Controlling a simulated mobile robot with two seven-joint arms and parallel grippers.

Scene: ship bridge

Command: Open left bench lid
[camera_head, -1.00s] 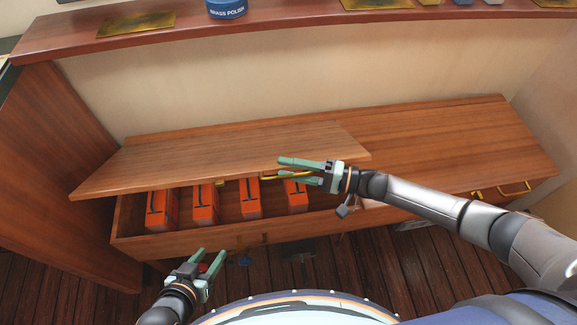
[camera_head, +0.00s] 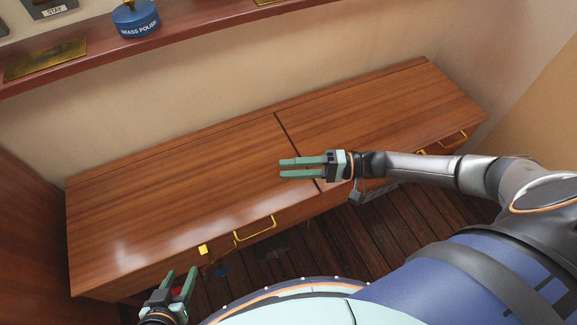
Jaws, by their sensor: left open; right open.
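The wooden bench stands against the wall. Its left lid (camera_head: 175,195) lies flat and closed, with a brass handle (camera_head: 256,231) at its front edge and a small brass latch piece (camera_head: 203,250) to the left of the handle. The right lid (camera_head: 385,110) is also closed. My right gripper (camera_head: 282,168) is open and empty, over the right part of the left lid, its fingers pointing left, apart from the handle. My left gripper (camera_head: 180,282) is open and empty, low in front of the bench's left front. The bench's inside is hidden.
A shelf (camera_head: 190,33) runs above the bench with a blue brass polish tin (camera_head: 135,18) and a brass plate (camera_head: 45,61) on it. A wooden panel (camera_head: 30,240) stands at the left. Dark plank floor (camera_head: 330,240) lies in front.

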